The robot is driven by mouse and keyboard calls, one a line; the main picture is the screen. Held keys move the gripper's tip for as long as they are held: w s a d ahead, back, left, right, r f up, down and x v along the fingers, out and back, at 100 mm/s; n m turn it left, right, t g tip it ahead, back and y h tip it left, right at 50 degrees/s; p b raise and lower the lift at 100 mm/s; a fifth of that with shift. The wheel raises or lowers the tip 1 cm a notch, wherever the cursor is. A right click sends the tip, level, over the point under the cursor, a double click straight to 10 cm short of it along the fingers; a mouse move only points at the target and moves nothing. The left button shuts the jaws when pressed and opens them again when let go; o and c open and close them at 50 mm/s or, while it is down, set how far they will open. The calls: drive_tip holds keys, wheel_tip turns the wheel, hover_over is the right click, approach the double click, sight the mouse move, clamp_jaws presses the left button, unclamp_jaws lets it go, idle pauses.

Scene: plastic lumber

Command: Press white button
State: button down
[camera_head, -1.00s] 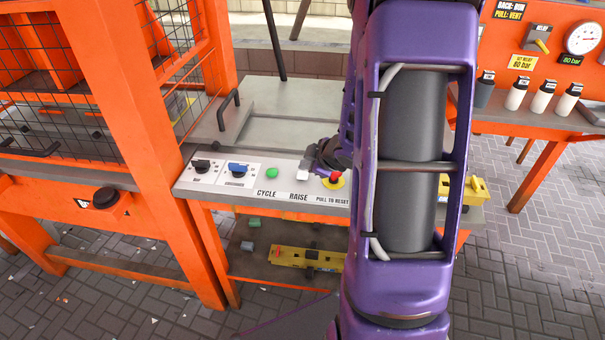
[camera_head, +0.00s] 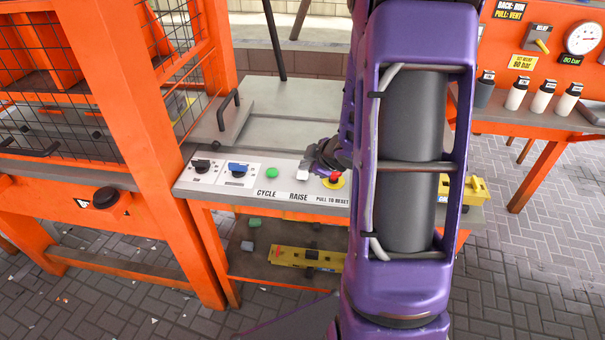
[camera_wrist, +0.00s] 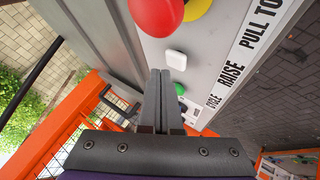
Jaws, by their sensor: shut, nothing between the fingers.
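The white button (camera_wrist: 176,60) is a small rounded square on the grey panel, beside the RAISE label in the wrist view. In the head view it shows as a white spot (camera_head: 302,175) above RAISE. My gripper (camera_wrist: 161,72) is shut and empty, with its fingertips close beside the button's edge in the wrist view. Whether the tips touch the button or hover above the panel cannot be told. In the head view my gripper is a small dark shape (camera_head: 322,158), partly hidden behind my purple arm.
A red mushroom button (camera_wrist: 156,14) on a yellow base sits just beyond the white button. A green button (camera_head: 272,172) and two rotary switches, black (camera_head: 201,165) and blue (camera_head: 238,168), are on the same panel. An orange frame (camera_head: 130,130) stands at left.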

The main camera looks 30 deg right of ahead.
drive_tip(key=shift+f, duration=0.4)
